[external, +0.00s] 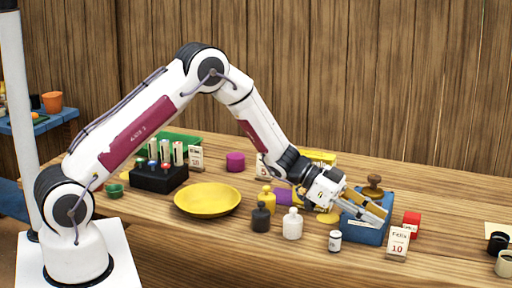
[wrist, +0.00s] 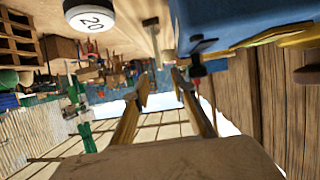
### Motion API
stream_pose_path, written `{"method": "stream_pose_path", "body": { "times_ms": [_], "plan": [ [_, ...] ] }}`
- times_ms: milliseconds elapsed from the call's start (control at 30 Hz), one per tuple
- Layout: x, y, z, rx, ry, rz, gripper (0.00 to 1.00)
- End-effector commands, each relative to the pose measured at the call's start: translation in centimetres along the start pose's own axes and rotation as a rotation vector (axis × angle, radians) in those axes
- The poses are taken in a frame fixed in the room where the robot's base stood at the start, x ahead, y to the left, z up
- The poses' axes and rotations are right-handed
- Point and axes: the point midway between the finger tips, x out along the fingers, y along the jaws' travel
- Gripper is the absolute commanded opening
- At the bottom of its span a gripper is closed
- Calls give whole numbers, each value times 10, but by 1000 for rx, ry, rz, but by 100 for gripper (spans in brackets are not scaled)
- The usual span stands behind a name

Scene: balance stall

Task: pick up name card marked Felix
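The name card (external: 397,242) is a small white card reading Felix with a 10, standing on the table at the right, in front of the blue box. My gripper (external: 377,207) is at the blue box, to the upper left of the card and apart from it. In the wrist view my two fingers (wrist: 161,90) stand apart with nothing between them. I cannot make out the Felix card in the wrist view.
The blue box (external: 366,230) also shows in the wrist view (wrist: 225,22). A white weight marked 20 (wrist: 90,17) is there too. Bottle-shaped weights (external: 292,225) and a yellow bowl (external: 207,200) stand left.

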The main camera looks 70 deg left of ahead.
Motion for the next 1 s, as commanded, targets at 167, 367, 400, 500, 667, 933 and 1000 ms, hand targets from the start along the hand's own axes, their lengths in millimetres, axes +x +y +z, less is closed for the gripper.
{"method": "stream_pose_path", "body": {
  "times_ms": [167,367,400,500,667,933,1000],
  "plan": [
    [10,0,0,1,-1,-1,25],
    [11,0,0,1,-1,-1,25],
    [11,0,0,1,-1,-1,25],
    [11,0,0,1,0,-1,25],
    [19,0,0,2,0,1,25],
    [48,0,0,2,-1,0,25],
    [54,0,0,1,-1,0,25]
  ]
}}
